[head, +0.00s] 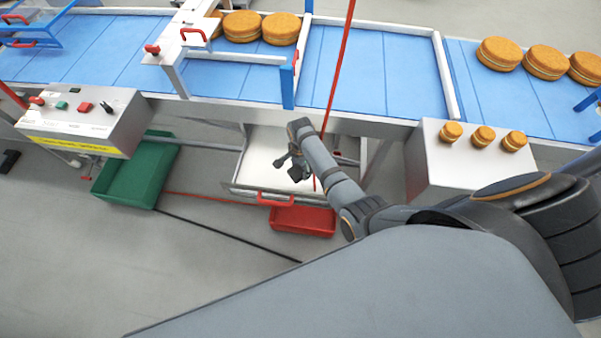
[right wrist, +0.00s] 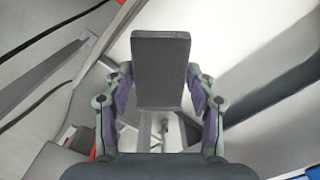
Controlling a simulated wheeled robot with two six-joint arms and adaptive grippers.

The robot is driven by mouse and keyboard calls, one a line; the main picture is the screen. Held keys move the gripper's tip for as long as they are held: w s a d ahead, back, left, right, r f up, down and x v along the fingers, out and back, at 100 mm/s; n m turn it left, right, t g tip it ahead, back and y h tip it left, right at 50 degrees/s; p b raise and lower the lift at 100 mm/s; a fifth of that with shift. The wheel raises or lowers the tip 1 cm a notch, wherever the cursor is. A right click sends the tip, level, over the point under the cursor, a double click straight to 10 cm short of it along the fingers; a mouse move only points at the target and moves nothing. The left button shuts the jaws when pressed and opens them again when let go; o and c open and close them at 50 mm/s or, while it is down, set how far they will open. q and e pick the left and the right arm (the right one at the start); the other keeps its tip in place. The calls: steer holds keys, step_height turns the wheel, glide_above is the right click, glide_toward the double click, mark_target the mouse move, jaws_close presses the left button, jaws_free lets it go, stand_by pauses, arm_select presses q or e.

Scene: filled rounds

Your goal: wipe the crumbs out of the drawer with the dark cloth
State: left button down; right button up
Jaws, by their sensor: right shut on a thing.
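The drawer (head: 258,152) is pulled out under the conveyor, pale inside, with a red handle on its front. My right gripper (head: 295,165) reaches over the drawer from the right. It is shut on the dark cloth, a flat dark grey piece (right wrist: 160,72) that shows between the two fingers in the right wrist view. My arm hides part of the drawer's right side, and I cannot tell whether the cloth touches the drawer floor. I cannot make out any crumbs in either view. My left gripper is not in view.
A red tray (head: 303,221) lies on the floor in front of the drawer, and a green bin (head: 134,174) stands to its left. The blue conveyor (head: 370,75) with filled rounds (head: 241,26) runs above. A red upright rod (head: 340,70) stands close to my right arm.

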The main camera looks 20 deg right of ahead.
steer(key=shift+s+a+f+b, duration=0.1)
steer(key=shift+s+f+b, duration=0.05)
steer(key=shift+f+b, duration=0.35)
steer(key=shift+s+a+f+b, duration=0.1)
steer(key=shift+f+b, duration=0.3)
steer(key=shift+f, duration=0.15)
steer(key=shift+f+b, duration=0.3)
steer(key=shift+f, duration=0.05)
steer(key=shift+d+f+b, duration=0.1)
steer(key=shift+f+b, duration=0.5)
steer(key=shift+f, duration=0.1)
steer(key=shift+w+f, duration=0.1)
steer(key=shift+f, duration=0.2)
steer(key=shift+f+b, duration=0.1)
steer(key=shift+b, duration=0.2)
